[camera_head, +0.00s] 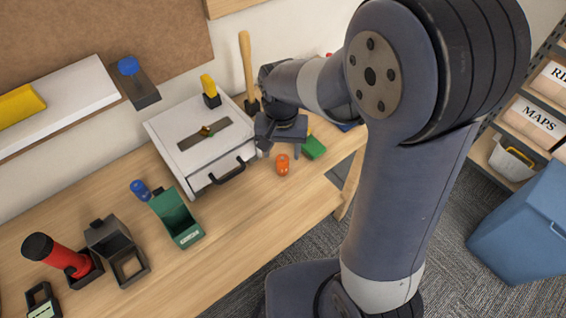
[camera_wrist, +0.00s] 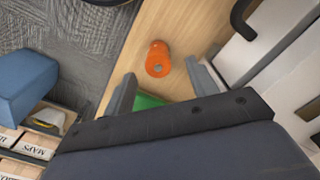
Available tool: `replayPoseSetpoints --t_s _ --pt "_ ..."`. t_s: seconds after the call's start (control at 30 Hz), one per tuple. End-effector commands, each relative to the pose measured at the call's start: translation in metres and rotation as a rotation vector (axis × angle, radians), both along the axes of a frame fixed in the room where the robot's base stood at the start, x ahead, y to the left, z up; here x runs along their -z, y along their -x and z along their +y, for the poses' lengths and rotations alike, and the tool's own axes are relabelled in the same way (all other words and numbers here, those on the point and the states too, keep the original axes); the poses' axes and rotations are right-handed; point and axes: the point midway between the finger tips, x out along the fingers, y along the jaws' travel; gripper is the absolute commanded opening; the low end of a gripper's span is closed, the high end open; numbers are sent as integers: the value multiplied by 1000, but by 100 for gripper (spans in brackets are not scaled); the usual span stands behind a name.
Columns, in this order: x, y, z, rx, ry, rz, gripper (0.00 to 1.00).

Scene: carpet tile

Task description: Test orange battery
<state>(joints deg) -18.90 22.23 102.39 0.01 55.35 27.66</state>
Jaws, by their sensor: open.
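The orange battery (camera_head: 282,165) stands upright on the wooden bench, right of the white case. In the wrist view the orange battery (camera_wrist: 158,58) shows from above, with a round grey top, just beyond the fingertips. My gripper (camera_head: 283,146) is open and empty, close to the battery on its far side. In the wrist view the fingers of my gripper (camera_wrist: 162,84) are spread apart, with bare bench and a green block between them. A small dark device with a pale green label or display (camera_head: 42,303) sits at the lower left; whether it is a tester I cannot tell.
The white case (camera_head: 170,120) with a black handle stands left of my gripper. A green block (camera_head: 314,147) lies close on the right. A blue battery (camera_head: 140,190), green bin (camera_head: 185,232), dark open box (camera_head: 108,238) and red flashlight (camera_head: 62,258) stand left. Bench front is clear.

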Motion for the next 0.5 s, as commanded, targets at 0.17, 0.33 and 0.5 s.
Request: replayPoseSetpoints --t_s 0.17,0.33,0.5 --pt "28 2 -3 0 1 5 55" --pt "42 2 -3 0 1 2 55" --pt "42 1 -2 0 0 0 55"
